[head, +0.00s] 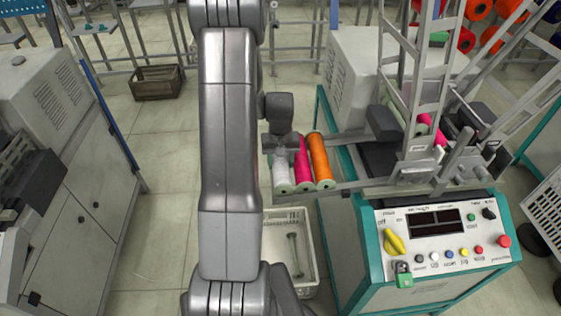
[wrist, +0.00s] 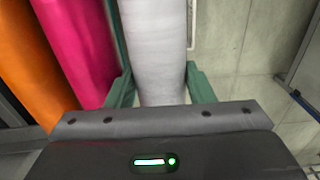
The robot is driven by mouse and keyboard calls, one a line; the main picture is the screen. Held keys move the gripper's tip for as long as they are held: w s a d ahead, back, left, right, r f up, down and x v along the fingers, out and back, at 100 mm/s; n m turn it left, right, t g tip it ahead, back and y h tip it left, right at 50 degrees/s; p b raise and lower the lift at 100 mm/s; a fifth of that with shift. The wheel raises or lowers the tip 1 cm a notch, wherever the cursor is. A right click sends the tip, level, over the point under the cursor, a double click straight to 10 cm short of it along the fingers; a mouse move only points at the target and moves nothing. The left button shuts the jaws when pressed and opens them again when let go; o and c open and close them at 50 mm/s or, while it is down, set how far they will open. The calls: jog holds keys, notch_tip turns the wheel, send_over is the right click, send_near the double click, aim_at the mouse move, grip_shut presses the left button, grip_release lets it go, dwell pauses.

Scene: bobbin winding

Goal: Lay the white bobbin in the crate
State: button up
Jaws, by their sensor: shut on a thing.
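The white bobbin (head: 281,174) is at the left end of a row on the winding machine's side rack, with its green flange toward the front. My gripper (head: 283,148) reaches it from above. In the wrist view the bobbin (wrist: 155,45) lies between the two green fingers of my gripper (wrist: 160,86), which is shut on it. A pale slatted crate (head: 312,252) stands on the floor below and in front of the rack. A thin green-ended spool (head: 294,255) lies inside it. My arm covers the crate's left part.
A pink bobbin (head: 304,168) and an orange bobbin (head: 319,158) lie close to the right of the white one. The machine's control panel (head: 440,240) is right of the crate. A brown wooden crate (head: 157,83) stands at the back left. The floor on the left is open.

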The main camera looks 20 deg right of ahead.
aim_at(280, 158)
jog(key=shift+r+p, duration=3.35)
jog(key=shift+r, duration=2)
jog(key=shift+f, duration=0.1)
